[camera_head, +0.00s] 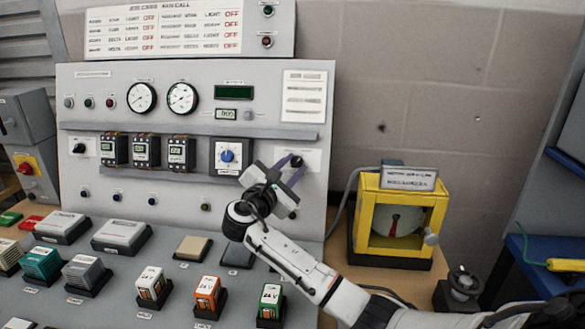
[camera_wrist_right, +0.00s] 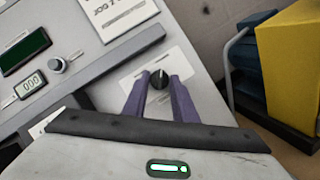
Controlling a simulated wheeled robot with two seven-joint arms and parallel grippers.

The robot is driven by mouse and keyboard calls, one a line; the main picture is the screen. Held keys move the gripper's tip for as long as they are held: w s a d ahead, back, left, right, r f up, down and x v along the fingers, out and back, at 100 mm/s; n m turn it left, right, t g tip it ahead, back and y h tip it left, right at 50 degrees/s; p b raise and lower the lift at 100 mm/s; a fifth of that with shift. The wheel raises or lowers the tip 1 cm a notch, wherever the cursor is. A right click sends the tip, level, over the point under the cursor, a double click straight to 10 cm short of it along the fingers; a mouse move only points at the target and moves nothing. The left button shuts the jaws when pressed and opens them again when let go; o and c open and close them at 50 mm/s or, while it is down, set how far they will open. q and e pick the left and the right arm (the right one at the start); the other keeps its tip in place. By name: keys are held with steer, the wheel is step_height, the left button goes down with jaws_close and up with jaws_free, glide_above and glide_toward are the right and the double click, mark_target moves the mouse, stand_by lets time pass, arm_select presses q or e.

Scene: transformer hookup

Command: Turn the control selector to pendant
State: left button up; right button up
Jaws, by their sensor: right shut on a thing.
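The selector, a small black knob (camera_head: 296,161) on a white label plate, sits at the right side of the grey control panel (camera_head: 325,100). My right gripper (camera_head: 284,172) reaches it from the front and hides part of the plate. In the right wrist view the knob (camera_wrist_right: 160,79) stands between the two purple fingers of my right gripper (camera_wrist_right: 159,84), which is shut on it. The plate's lettering is too small to read, so the position it points to is unclear. My left gripper is not in view.
A blue-centred dial (camera_head: 228,155) is just left of the gripper. Several relay modules (camera_head: 147,151) line the panel under a ledge. Coloured blocks (camera_head: 207,294) stand on the desk below. A yellow-framed device (camera_head: 400,254) stands close on the right.

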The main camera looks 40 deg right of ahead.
stand_by(0.5)
steer(key=o, duration=1)
steer(key=v, duration=1)
steer(key=shift+a+b, duration=0.15)
steer(key=shift+b, duration=0.25)
